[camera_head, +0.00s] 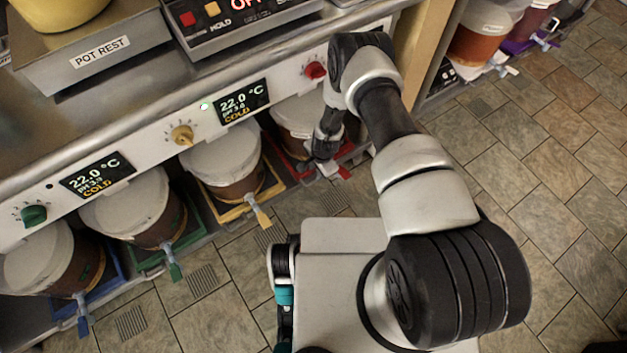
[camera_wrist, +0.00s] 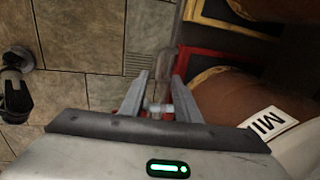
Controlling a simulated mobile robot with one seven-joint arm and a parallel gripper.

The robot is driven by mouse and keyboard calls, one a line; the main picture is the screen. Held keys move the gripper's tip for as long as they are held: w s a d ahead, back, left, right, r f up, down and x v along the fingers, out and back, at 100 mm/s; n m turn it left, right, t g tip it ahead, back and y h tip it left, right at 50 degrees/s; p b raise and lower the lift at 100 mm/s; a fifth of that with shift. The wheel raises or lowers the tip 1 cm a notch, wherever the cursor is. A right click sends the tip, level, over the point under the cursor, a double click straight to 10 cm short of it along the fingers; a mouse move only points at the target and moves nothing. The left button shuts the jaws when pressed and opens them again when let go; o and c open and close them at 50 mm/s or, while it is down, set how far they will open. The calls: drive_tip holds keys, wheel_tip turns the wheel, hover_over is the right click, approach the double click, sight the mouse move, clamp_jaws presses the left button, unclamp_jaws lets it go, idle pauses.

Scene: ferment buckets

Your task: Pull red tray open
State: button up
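The red tray (camera_head: 345,158) sits low under the counter, beneath the rightmost bucket (camera_head: 292,122) of this row. Its red rim (camera_wrist: 212,64) also shows in the wrist view, beside the brown bucket (camera_wrist: 225,100). My gripper (camera_head: 326,166) is down at the tray's front, and my arm hides part of the bucket and tray. In the wrist view my gripper (camera_wrist: 160,78) has its two fingers apart. A small pale piece with red beside it (camera_wrist: 158,108) shows between the fingers. I cannot tell whether the fingers touch it.
Yellow (camera_head: 238,214), green (camera_head: 160,258) and blue (camera_head: 112,258) trays with lidded buckets stand to the left. A red knob (camera_head: 315,70) is on the panel above. A tan post (camera_head: 412,52) stands to the right. The tiled floor (camera_head: 540,150) on the right is clear.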

sight(313, 181)
drive_tip(key=f+b, duration=0.1)
drive_tip(key=f, duration=0.2)
drive_tip(key=w+f+b, duration=0.1)
drive_tip(key=f, duration=0.2)
drive_tip(key=a+f+b, duration=0.1)
drive_tip(key=f, duration=0.2)
drive_tip(key=shift+w+f, duration=0.2)
drive_tip(key=shift+f, duration=0.1)
drive_tip(key=shift+c, duration=0.4)
clamp_jaws()
